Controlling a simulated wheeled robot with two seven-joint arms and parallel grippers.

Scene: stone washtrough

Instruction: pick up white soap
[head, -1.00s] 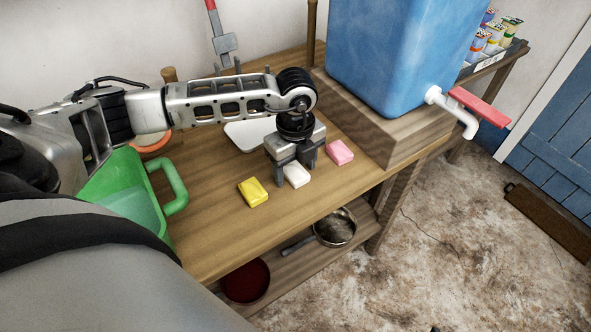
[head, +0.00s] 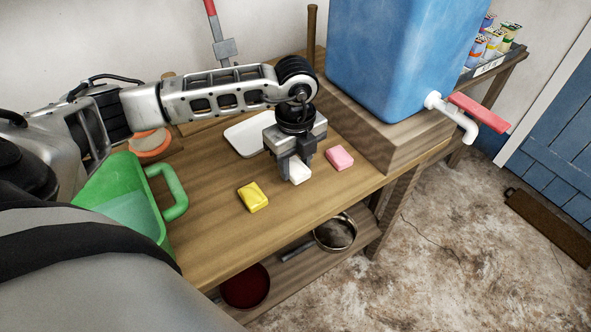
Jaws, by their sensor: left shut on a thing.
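The white soap (head: 299,173) is a small white block between the fingers of my left gripper (head: 294,172), over the wooden table. The left gripper points down and is shut on the soap. Part of the soap is hidden by the fingers. I cannot tell for sure how far it is above the tabletop. A yellow soap (head: 253,197) lies on the table to the left of the gripper and a pink soap (head: 340,158) lies to the right. My right gripper is not in view.
A white tray (head: 246,139) lies behind the gripper. A green jug (head: 120,195) stands at the left. A blue water tank (head: 395,60) with a tap (head: 455,117) stands on a wooden block at the right. Pans (head: 336,232) sit on the lower shelf. The wooden table's (head: 215,225) front is clear.

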